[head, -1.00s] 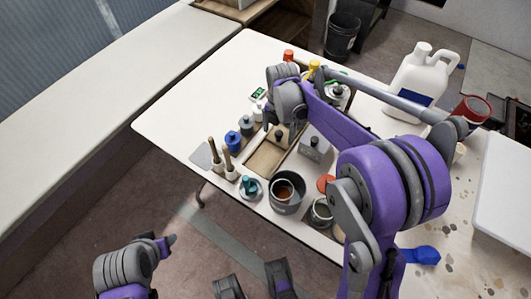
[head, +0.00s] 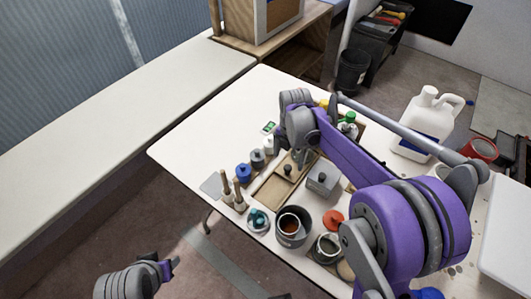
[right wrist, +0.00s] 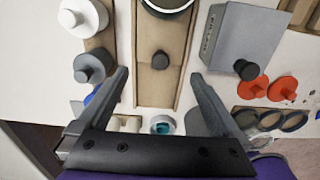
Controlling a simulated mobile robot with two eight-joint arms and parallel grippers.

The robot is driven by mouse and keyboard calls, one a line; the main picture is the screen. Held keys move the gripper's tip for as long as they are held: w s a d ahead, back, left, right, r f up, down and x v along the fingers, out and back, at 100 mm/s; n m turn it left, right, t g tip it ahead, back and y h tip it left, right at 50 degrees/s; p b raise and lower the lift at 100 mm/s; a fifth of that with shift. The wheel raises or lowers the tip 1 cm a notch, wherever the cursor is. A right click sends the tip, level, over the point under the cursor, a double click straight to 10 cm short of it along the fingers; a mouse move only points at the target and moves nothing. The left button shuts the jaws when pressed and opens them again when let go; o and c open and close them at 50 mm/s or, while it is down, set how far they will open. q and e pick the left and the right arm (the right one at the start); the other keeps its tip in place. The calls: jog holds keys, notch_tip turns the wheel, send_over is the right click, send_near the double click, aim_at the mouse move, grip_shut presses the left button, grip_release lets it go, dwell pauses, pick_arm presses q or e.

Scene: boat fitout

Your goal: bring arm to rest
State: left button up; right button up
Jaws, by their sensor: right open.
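My right arm reaches over the white table (head: 190,150) from the right. Its gripper (head: 301,160) points down above a wooden tray (head: 268,196). In the right wrist view the two fingers (right wrist: 158,78) are apart with nothing between them, either side of the tray (right wrist: 150,92). A dark knob (right wrist: 160,60) shows on the tray ahead of the fingertips. A grey block with a knob (right wrist: 228,45) is beside the right finger. My left arm's end (head: 168,268) is low at the left, off the table; its jaws are not clear.
Jars and brushes (head: 232,190) stand left of the tray. Dark cans (head: 292,226) stand at the near edge. A white jug (head: 424,125) and red can (head: 482,149) are at the right. A long pale bench (head: 110,130) runs along the left.

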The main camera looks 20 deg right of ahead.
jog(key=s+a+r+m+t+p, duration=0.1)
jog(key=s+r+m+t+p, duration=0.1)
jog(key=s+m, duration=0.9)
jog(key=s+a+r+m+t+p, duration=0.2)
jog(key=s+r+m, duration=0.3)
jog(key=s+m, duration=0.5)
jog(key=m+t, duration=0.1)
jog(key=m, duration=0.3)
jog(key=shift+s+a+m+p, duration=0.2)
jog(key=shift+s+m+p, duration=0.1)
jog(key=shift+s+p, duration=0.1)
